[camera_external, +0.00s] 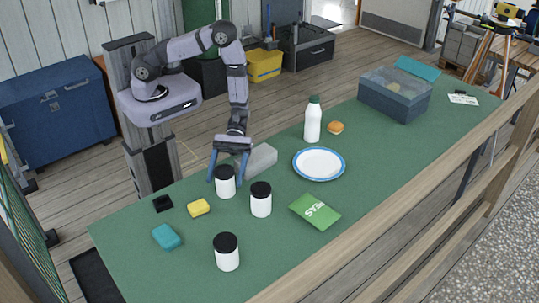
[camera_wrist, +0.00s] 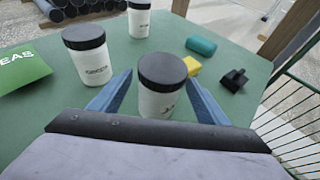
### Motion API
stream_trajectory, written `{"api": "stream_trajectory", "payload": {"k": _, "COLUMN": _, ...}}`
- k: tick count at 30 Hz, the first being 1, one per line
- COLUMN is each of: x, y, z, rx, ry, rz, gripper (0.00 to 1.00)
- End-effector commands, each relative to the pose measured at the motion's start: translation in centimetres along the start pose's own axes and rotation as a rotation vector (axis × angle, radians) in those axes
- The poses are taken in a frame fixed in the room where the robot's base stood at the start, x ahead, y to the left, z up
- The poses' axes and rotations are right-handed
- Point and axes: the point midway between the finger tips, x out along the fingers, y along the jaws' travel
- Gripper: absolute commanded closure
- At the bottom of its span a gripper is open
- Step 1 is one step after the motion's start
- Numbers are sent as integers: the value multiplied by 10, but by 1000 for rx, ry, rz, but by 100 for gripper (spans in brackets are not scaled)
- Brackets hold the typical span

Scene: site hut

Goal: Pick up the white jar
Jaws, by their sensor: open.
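Three white jars with black lids stand upright on the green table. The nearest white jar (camera_external: 225,188) is at my gripper (camera_external: 228,177). In the wrist view this jar (camera_wrist: 155,103) stands between the two blue fingers of my gripper (camera_wrist: 160,78), which are open on either side of it. I cannot tell whether they touch it. A second white jar (camera_external: 261,206) is just to the right in the external view; it shows at left in the wrist view (camera_wrist: 91,68). A third white jar (camera_external: 227,260) stands nearer the table's front edge; it also shows at the top of the wrist view (camera_wrist: 139,24).
A yellow sponge (camera_external: 199,208), a teal item (camera_external: 166,237) and a black item (camera_external: 162,203) lie left. A green packet (camera_external: 315,212), plate (camera_external: 319,164), bottle (camera_external: 313,122), burger (camera_external: 336,127) and bin (camera_external: 394,103) are right.

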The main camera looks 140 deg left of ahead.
Motion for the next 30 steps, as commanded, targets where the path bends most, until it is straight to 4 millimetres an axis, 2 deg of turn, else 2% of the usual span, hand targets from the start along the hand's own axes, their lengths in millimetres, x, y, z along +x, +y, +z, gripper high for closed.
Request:
{"api": "stream_trajectory", "payload": {"k": 4, "x": 9, "y": 0, "z": 0, "rx": 0, "ry": 0, "rz": -1, "gripper": 31}}
{"api": "stream_trajectory", "payload": {"k": 11, "x": 10, "y": 0, "z": 0, "rx": 1, "ry": 1, "rz": 1, "gripper": 31}}
{"api": "stream_trajectory", "payload": {"k": 18, "x": 10, "y": 0, "z": 0, "rx": 0, "ry": 0, "rz": 1, "gripper": 84}}
{"api": "stream_trajectory", "payload": {"k": 30, "x": 8, "y": 0, "z": 2, "rx": 1, "ry": -1, "rz": 1, "gripper": 84}}
